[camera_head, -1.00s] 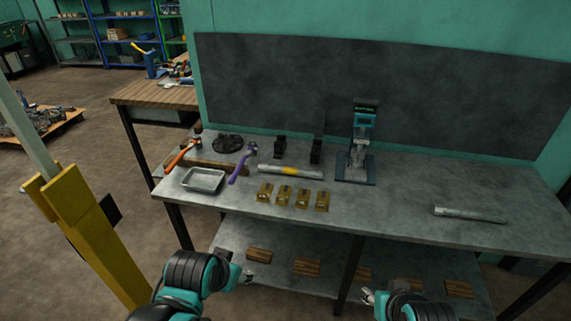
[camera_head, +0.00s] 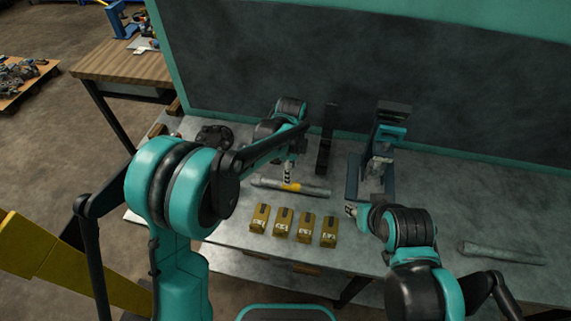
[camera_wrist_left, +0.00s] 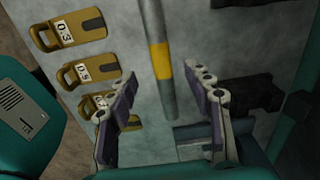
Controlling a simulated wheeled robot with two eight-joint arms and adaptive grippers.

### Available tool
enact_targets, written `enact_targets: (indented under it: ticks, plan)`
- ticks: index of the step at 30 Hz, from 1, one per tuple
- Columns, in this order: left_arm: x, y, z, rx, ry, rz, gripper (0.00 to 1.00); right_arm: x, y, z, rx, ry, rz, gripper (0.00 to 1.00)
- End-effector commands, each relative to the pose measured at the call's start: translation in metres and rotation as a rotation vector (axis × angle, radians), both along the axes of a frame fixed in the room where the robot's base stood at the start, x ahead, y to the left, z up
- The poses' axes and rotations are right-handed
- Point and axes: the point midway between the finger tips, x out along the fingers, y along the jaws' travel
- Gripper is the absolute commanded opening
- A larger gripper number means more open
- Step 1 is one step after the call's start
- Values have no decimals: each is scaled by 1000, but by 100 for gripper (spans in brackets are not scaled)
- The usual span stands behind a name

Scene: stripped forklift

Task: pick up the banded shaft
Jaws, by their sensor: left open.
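The banded shaft (camera_head: 315,191) is a grey rod with a yellow band, lying on the grey workbench behind the row of brass blocks. My left gripper (camera_head: 289,172) is over it near the band and partly hides it. In the left wrist view the shaft (camera_wrist_left: 154,22) runs lengthwise between the open fingers of the left gripper (camera_wrist_left: 164,84), with nothing held. I cannot tell the exact height of the fingertips above it. My right gripper (camera_head: 351,209) is in front of the press, apart from the shaft; its fingers are too small to read.
Several brass blocks (camera_head: 283,221) with number labels stand in front of the shaft; they also show in the left wrist view (camera_wrist_left: 72,30). A small press (camera_head: 380,165) stands to the right.

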Motion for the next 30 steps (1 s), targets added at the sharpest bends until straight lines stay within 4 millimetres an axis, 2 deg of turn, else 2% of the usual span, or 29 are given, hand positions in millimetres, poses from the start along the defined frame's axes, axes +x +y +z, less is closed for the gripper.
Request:
enact_targets:
  ticks: [13,20,27,28,30]
  plan:
    - [1,0,-45,3,9,-27,51,0,0,-17,0,0,0,40]
    - [0,3,-80,2,8,-27,51,0,0,-34,0,0,0,40]
    - [0,3,-82,2,8,-26,51,0,0,-33,0,0,0,40]
    - [0,3,-82,2,8,-26,48,0,0,-33,0,0,0,40]
    - [0,3,-82,2,8,-26,30,0,0,-33,0,0,0,40]
